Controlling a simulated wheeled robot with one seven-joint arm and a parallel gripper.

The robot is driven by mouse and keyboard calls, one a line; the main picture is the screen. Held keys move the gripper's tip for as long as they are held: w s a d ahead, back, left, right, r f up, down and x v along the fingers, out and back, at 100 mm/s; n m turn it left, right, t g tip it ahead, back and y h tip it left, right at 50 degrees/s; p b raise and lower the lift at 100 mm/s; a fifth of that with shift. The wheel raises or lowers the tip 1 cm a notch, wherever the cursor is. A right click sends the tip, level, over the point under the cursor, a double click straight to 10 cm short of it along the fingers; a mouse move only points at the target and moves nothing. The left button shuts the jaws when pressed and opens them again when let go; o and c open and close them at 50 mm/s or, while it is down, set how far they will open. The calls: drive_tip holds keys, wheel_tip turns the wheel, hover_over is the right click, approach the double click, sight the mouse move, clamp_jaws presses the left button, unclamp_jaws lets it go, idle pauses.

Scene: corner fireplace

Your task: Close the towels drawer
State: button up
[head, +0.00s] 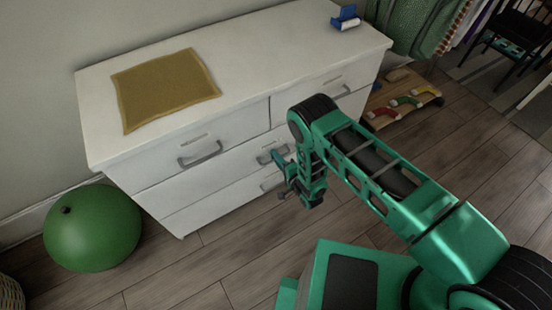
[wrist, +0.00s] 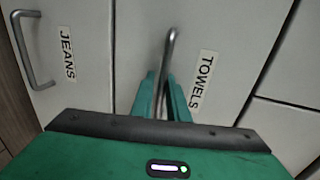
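The towels drawer (wrist: 225,45) has a pale front with a TOWELS label, and shows in the wrist view. In the head view it appears to be the middle drawer (head: 235,172) of the white dresser (head: 105,147). My arm hides part of the dresser front. I cannot tell how far out the drawer stands.
The jeans drawer (wrist: 85,75) lies beside it in the wrist view, with its own handle (wrist: 22,45). A yellow cloth (head: 165,88) lies on the dresser top. A green ball (head: 92,228) sits at its left. Toys on a wooden board (head: 385,112) lie at the right. The front floor has clear room.

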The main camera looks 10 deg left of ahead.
drive_tip(key=shift+w+r, duration=0.15)
drive_tip(key=shift+r, duration=0.05)
drive_tip(key=v, duration=1.1)
drive_tip(key=shift+f, duration=0.25)
